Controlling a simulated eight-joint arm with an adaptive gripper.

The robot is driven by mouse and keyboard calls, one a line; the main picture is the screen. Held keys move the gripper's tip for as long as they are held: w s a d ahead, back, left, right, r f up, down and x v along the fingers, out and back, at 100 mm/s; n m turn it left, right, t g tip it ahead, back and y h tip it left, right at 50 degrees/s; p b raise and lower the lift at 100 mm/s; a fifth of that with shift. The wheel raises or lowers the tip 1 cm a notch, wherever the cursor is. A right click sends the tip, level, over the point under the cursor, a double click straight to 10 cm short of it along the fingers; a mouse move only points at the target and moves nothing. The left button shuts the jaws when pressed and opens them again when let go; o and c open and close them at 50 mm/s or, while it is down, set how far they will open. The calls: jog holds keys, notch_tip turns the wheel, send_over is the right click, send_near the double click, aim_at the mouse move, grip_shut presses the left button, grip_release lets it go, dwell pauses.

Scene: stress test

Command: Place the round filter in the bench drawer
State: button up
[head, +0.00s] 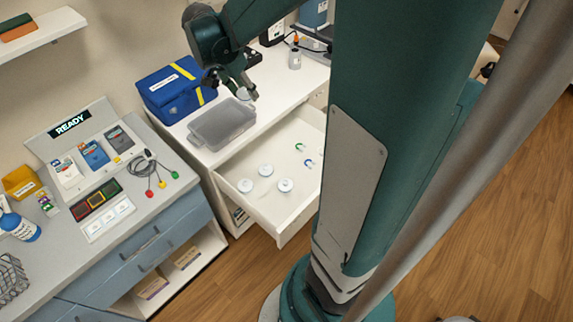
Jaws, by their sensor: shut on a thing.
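My gripper (246,91) is at the upper middle, above the back of the grey tray and the white bench top. It is shut on a small pale round thing, most likely the round filter (243,94); the fingers hide part of it. The bench drawer (262,209) is pulled open, in front of and to the right of the gripper. Inside it lie several small things: white round pieces (285,185) near the front left, and a green ring (300,147) and a blue ring (309,162) to the right.
The grey tray (222,124) stands on the bench left of the drawer. A blue bag (175,90) with yellow straps is behind it. A small bottle (295,60) stands at the back right. My column hides the drawer's right side. The drawer's middle is clear.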

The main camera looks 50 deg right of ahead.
jog(key=s+a+f+m+g+b, duration=0.1)
jog(key=s+a+m+b, duration=0.2)
jog(key=s+a, duration=0.4)
jog(key=s+a+f+m+g+b, duration=0.15)
jog(key=s+a+b, duration=0.3)
jog(key=s, duration=0.45)
jog(key=m, duration=0.1)
send_over(269, 204)
jog(key=a, duration=0.2)
notch_tip(269, 204, down, 21)
jog(key=shift+w+d+f, duration=0.15)
jog(key=shift+w+f, duration=0.05)
jog(key=shift+w, duration=0.05)
jog(key=shift+f, duration=0.1)
dwell(0.3)
jog(key=shift+f+b, duration=1.05)
jog(key=shift+f, duration=1.8)
jog(key=shift+f, duration=0.1)
jog(key=shift+f+b, duration=0.75)
jog(key=shift+f, duration=1.25)
jog(key=shift+f, duration=0.2)
